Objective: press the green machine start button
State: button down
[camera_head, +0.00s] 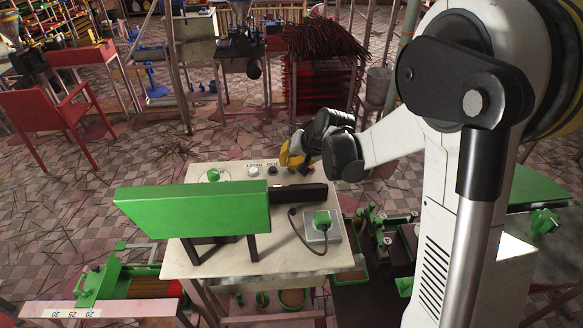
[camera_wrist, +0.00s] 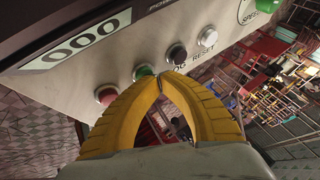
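The green start button (camera_wrist: 143,72) shows in the wrist view on a pale control panel (camera_wrist: 120,60), between a red button (camera_wrist: 105,94) and a dark button (camera_wrist: 177,54). My gripper (camera_wrist: 160,72) has yellow fingers whose tips meet with nothing seen between them. The tips are just right of the green button and overlap its lower right edge in the picture. I cannot tell whether they touch it.
A white button (camera_wrist: 207,37) and a green speed knob (camera_wrist: 268,3) are farther along the panel, and a digital display (camera_wrist: 75,42) reads 000. In the head view a large green board (camera_head: 195,212) and a green-knobbed box (camera_head: 321,224) stand on the pale table (camera_head: 290,262).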

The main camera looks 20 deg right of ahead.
jog(key=shift+r+p, duration=0.5)
jog(key=shift+r, duration=0.4)
jog(key=shift+r+p, duration=1.75)
jog(key=shift+r, duration=0.8)
jog(key=shift+f, duration=0.1)
